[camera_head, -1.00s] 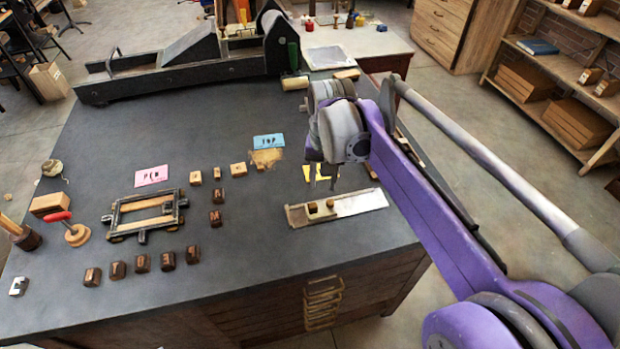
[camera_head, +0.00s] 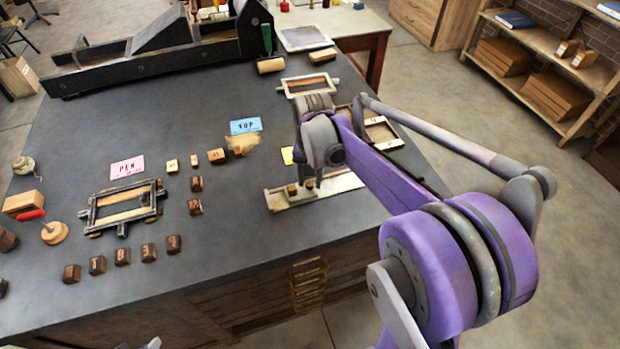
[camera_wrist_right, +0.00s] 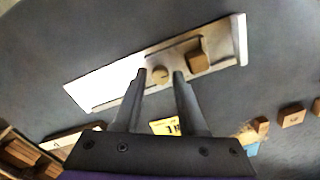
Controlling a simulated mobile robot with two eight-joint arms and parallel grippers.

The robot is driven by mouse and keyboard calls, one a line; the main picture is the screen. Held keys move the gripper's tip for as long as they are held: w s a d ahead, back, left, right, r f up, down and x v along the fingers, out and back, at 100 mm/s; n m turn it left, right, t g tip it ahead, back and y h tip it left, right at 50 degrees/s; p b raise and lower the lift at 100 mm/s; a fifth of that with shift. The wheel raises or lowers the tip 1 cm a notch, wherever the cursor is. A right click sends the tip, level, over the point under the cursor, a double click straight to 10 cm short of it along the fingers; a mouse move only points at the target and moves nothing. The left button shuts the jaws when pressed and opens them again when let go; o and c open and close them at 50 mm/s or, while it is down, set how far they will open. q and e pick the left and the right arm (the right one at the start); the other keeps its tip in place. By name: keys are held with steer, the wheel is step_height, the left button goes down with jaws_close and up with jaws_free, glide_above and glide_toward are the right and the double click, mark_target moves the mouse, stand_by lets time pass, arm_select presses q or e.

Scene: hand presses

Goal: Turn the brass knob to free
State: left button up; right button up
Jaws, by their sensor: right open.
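A long, pale metal stick (camera_head: 345,183) lies flat near the front right of the dark bench. It also shows in the right wrist view (camera_wrist_right: 103,84). A small brass block (camera_head: 291,189) stands on it, larger in the wrist view (camera_wrist_right: 197,60). The round brass knob (camera_wrist_right: 160,75) sits beside the block on the stick. My right gripper (camera_wrist_right: 159,73) is open above the stick, its fingertips on either side of the knob. Whether they touch the knob I cannot tell. In the head view my right gripper (camera_head: 309,180) largely hides the knob.
A yellow card (camera_head: 287,155) lies just behind the stick. A shallow wooden tray (camera_head: 385,138) is beyond my right arm. A dark frame (camera_head: 92,217), pink card (camera_head: 127,168) and several small wooden blocks (camera_head: 122,256) are to the left. A press (camera_head: 150,60) stands at the back.

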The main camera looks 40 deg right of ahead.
jaws_close()
steer(key=shift+n, duration=0.3)
steer(key=n, duration=0.3)
steer(key=shift+n+b, duration=0.3)
steer(key=n, duration=0.4)
steer(key=shift+n, duration=0.3)
steer(key=n, duration=0.4)
steer(key=shift+w+b, duration=0.1)
steer(key=shift+b, duration=0.25)
steer(key=n, duration=0.5)
